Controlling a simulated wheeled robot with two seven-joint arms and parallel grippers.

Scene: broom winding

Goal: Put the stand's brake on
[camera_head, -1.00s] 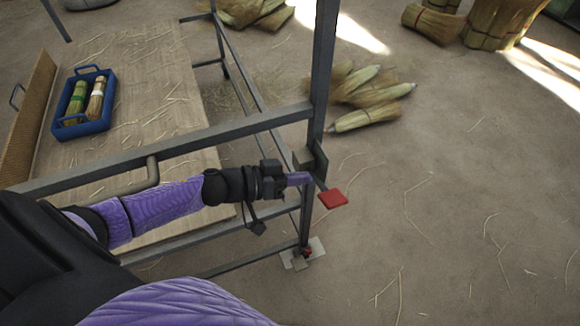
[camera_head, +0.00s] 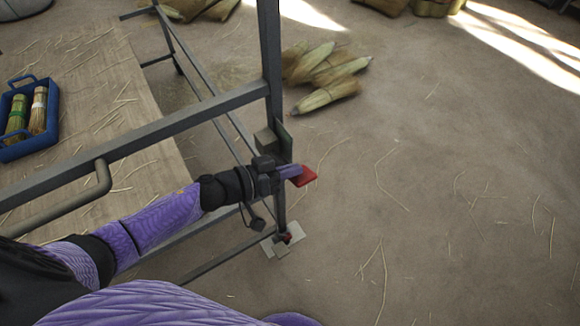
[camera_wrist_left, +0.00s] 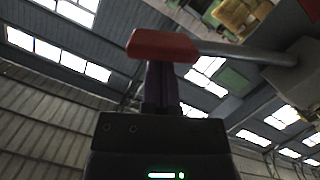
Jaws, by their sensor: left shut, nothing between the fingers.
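The stand's metal frame (camera_head: 272,60) has an upright post with a small block (camera_head: 267,140) on it. A grey lever with a flat red handle (camera_head: 307,179) sticks out from this block. My left gripper (camera_head: 290,171) is shut and empty, with its fingertips at the red handle's left edge. In the left wrist view the red handle (camera_wrist_left: 160,45) lies across the tips of my shut fingers (camera_wrist_left: 161,85), and its grey rod (camera_wrist_left: 245,52) runs right to the block. Contact looks likely but cannot be told for sure. My right gripper is not in view.
A grey foot plate (camera_head: 268,246) with a red part (camera_head: 287,238) sits at the post's base. A blue tray (camera_head: 45,142) with small brooms stands on the wooden board at left. Broom heads (camera_head: 325,75) lie on the floor behind. The floor at right is free apart from straw.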

